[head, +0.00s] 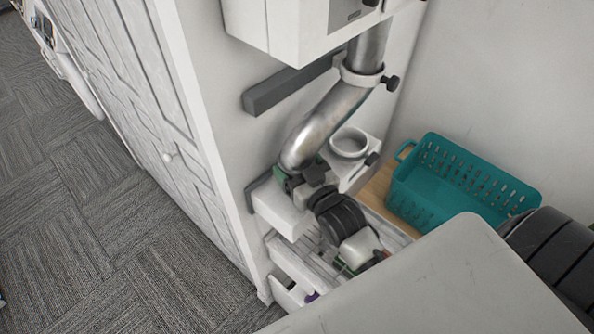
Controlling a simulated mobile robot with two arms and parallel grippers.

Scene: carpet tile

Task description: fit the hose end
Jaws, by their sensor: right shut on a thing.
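A silver hose (325,119) hangs from under a white housing (290,30) on the wall and bends down to the left. Its upper part passes through a white clamp ring (360,76) with a black knob. My right gripper (292,180) is shut on the hose near its lower end, which the jaws partly hide. A white ring-shaped socket (349,142) with a black knob stands just right of the hose's lower part. The socket's opening shows empty, and the hose end is to its left, outside it. My left gripper is not in view.
A teal basket (455,185) stands on a wooden surface to the right. A dark grey bar (290,88) juts from the wall behind the hose. A white panelled door (130,100) is on the left. Open carpet (75,220) lies at lower left. A white drawer (290,265) is below.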

